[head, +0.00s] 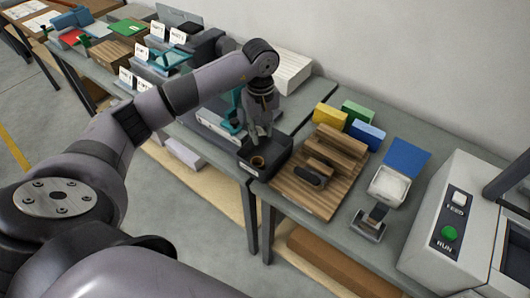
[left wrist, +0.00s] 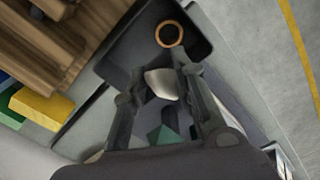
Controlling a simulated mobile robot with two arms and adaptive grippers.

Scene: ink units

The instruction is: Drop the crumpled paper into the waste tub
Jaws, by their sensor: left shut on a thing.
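The waste tub (head: 278,154) is a dark open box near the table's front edge, at the middle of the head view. It also shows in the left wrist view (left wrist: 121,64), with a copper-brown ring inside. My left gripper (head: 259,138) points down over the tub. In the left wrist view its fingers (left wrist: 165,88) are shut on the crumpled paper (left wrist: 161,84), a small whitish lump. The paper appears over the tub's near side there; its height above the floor is hard to tell. In the head view the fingers hide the paper. My right gripper is not in view.
A wooden board (head: 318,190) with blocks stands right of the tub. Yellow (head: 329,116), green (head: 357,112) and blue (head: 367,135) boxes are behind it. A white machine (head: 455,225) stands at far right. A teal stand (head: 231,112) is close behind the gripper on the left.

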